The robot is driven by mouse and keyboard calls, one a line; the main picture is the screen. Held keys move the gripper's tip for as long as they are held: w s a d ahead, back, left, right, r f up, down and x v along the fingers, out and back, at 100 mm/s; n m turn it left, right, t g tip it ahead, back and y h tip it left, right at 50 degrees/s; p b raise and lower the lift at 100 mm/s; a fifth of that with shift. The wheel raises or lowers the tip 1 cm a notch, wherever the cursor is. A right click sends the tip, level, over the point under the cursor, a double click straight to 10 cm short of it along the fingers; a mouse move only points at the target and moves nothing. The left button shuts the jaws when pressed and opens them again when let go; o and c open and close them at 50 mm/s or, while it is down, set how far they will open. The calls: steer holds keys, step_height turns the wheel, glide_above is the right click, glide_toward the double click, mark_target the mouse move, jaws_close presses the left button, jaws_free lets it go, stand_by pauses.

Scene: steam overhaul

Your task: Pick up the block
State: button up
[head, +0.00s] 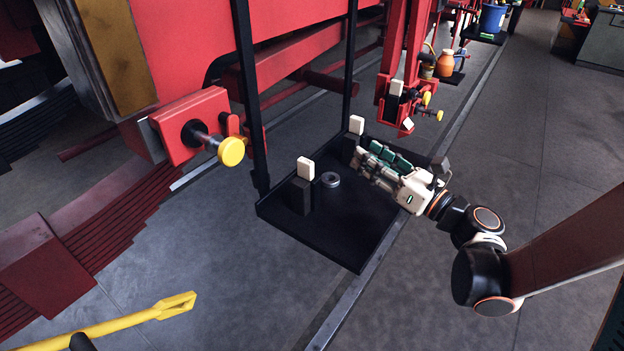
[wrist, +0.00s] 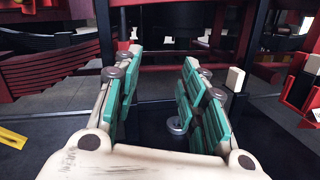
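Two small white blocks stand upright on black posts on a black platform (head: 345,245). The nearer block (head: 305,167) is on the front-left post (head: 300,196). The farther block (head: 356,125) is on the back post (head: 350,149), close beyond my gripper (head: 364,163). In the wrist view, a white block on a dark post (wrist: 235,79) stands right of the right finger, outside the grip. The nearer block is not clear in the wrist view, perhaps hidden by the left finger.
A grey ring (head: 330,180) lies on the platform between the posts and shows between the fingers (wrist: 178,124). Black uprights (head: 250,100) rise at the platform's far side. A red buffer with a yellow knob (head: 231,151) juts out left. A yellow bar (head: 130,322) is lower left.

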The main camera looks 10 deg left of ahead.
mark_target(313, 170)
steer(key=s+a+f+n+g, duration=0.3)
steer(key=f+n+g, duration=0.1)
steer(key=f+n, duration=0.15)
steer(key=shift+m+t, duration=0.3)
steer(key=shift+m, duration=0.25)
steer(key=b+x, duration=0.3)
steer(key=x, duration=1)
steer(key=shift+s+a+f, duration=0.1)
steer(key=shift+f, duration=0.1)
jaws_close()
